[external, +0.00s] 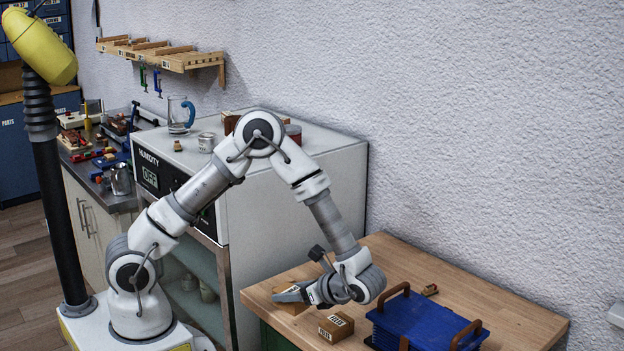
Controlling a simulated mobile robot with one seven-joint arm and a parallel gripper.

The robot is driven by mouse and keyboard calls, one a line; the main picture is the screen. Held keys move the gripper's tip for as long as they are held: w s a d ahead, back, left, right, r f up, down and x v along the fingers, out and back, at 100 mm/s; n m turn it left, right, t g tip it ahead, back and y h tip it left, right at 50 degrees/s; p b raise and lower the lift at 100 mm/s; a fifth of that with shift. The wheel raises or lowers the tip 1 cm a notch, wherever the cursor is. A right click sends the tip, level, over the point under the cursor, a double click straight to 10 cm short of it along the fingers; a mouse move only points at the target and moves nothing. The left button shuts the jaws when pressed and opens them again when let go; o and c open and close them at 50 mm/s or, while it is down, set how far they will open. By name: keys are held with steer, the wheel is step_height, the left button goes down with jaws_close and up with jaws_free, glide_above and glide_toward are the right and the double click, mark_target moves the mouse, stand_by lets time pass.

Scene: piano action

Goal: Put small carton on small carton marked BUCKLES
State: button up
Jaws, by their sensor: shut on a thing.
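My gripper (289,294) is low over the left end of the wooden bench, its fingers pointing left. It is shut on a small brown carton (291,308), whose upper part is mostly hidden by the fingers. I cannot tell whether this carton touches the bench. Another small brown carton (336,327) with pale labels on its top and side stands on the bench, just in front and to the right of the gripper. Its lettering is too small to read surely, so I cannot tell which carton is marked BUCKLES.
A blue box (428,318) with brown handles stands right of the labelled carton. A small brown and yellow item (430,289) lies behind it on the wooden bench (505,308). The bench's right side is clear. A grey cabinet (337,175) marked HUMIDITY stands left of the bench.

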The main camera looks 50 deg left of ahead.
steer(key=w+a+r+m+t+h+b, duration=0.1)
steer(key=w+a+r+m+t, duration=0.2)
steer(key=r+m+t, duration=0.25)
steer(key=shift+t, duration=0.35)
steer(key=x, duration=0.4)
steer(key=w+x, duration=0.1)
steer(key=x, duration=0.3)
steer(key=d+x, duration=0.1)
steer(key=x, duration=0.4)
steer(key=shift+w+f, duration=0.25)
steer(key=shift+f, duration=0.1)
steer(key=shift+f+m+b, duration=0.25)
steer(key=shift+f+b, duration=0.15)
steer(key=shift+f, duration=1.6)
steer(key=o, duration=1.4)
